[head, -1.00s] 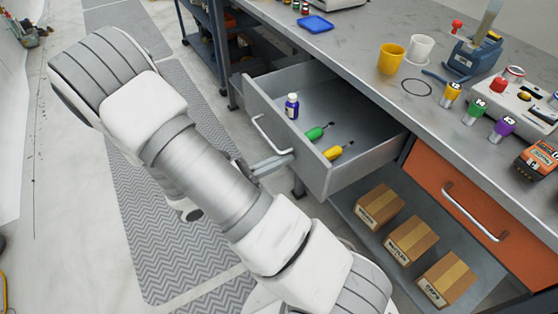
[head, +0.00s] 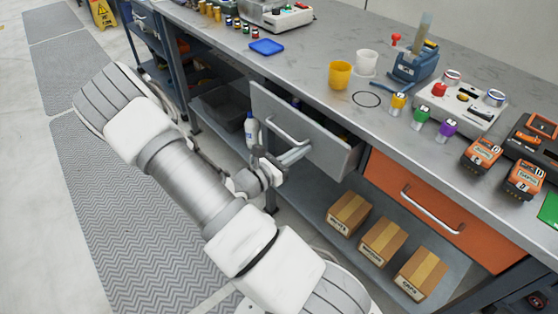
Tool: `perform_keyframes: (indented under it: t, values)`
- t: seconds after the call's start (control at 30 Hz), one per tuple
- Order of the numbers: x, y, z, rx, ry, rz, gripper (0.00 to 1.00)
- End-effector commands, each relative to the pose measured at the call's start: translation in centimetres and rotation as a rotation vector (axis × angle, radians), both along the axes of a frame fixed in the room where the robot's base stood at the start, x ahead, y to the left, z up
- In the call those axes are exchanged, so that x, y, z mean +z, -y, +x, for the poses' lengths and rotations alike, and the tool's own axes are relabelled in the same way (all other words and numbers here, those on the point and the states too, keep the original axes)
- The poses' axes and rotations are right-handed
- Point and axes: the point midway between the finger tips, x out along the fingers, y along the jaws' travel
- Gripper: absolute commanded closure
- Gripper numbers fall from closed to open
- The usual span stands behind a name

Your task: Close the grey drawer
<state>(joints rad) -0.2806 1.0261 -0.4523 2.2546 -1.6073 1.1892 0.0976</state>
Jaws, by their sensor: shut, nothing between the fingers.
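The grey drawer (head: 325,146) under the workbench stands partly open, with a narrow strip of its inside showing behind the front panel. Its light bar handle (head: 287,130) is on the front. Inside, parts of a dark blue bottle (head: 296,102) and a yellow-handled tool (head: 343,137) show; the rest is hidden by the front. My gripper (head: 297,154) is shut and empty at the drawer front, just below the handle. It looks close against the panel, but I cannot tell for sure whether it touches.
An orange drawer (head: 425,200) is shut to the right. Several cardboard boxes (head: 348,212) stand on the shelf below. A white bottle (head: 251,130) is near my gripper. Cups, a blue tray (head: 266,47) and devices stand on the bench top (head: 320,40).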

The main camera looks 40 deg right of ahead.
Motion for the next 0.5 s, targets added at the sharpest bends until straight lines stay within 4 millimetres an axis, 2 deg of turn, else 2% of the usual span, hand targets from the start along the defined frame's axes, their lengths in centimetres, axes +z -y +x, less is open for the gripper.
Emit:
perform_keyframes:
  t: [0.03, 0.2, 0.5]
  values:
    - [0.1, 1.3, -0.1, -0.005, -0.001, -0.003, 1.0]
    - [0.1, 4.5, 0.0, -0.003, -0.001, -0.002, 1.0]
    - [0.0, 7.3, 0.2, -0.001, 0.0, -0.001, 1.0]
